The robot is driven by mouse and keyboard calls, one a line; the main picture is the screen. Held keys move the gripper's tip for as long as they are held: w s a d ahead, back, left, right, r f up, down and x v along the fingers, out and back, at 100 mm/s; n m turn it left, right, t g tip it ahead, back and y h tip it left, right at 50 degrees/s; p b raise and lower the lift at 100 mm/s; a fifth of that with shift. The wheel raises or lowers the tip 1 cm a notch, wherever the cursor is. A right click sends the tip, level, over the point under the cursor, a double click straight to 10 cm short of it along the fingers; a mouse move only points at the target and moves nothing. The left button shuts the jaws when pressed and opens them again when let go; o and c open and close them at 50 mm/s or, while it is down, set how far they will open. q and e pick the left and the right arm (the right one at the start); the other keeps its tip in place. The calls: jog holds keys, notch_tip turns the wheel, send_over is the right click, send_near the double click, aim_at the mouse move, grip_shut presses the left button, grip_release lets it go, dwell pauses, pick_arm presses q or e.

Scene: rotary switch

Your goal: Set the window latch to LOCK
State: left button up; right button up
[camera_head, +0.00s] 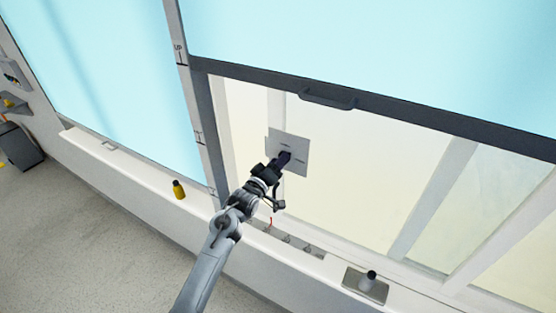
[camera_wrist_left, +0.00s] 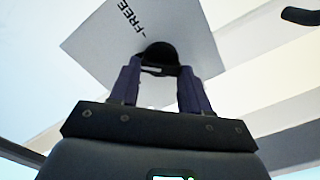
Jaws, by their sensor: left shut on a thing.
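The window latch is a dark round knob (camera_wrist_left: 160,56) on a square light-grey plate (camera_head: 298,153). In the left wrist view the plate (camera_wrist_left: 108,48) carries the word FREE with a short mark, to the upper left of the knob. My left gripper (camera_head: 285,157) is at the plate, and in the left wrist view its two fingers (camera_wrist_left: 160,76) are shut on the knob, one on each side. The knob's pointer and any LOCK label cannot be made out; the fingers cover part of the knob. My right gripper is not in view.
A sash with a dark bottom rail and handle (camera_head: 327,98) hangs above the plate. A frame post marked UP (camera_head: 179,50) stands to the left.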

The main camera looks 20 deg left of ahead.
pick_arm(q)
jog(key=shift+f+n+p, duration=0.2)
jog(key=shift+n+p, duration=1.2)
jog(key=shift+n, duration=2.9)
jog(key=shift+a, duration=0.1)
jog(key=o, duration=1.1)
jog(key=shift+c, duration=0.2)
jog(key=s+a+b, duration=0.1)
jog(key=s+b, duration=0.1)
jog(key=s, duration=0.8)
jog(key=shift+s+a, duration=0.3)
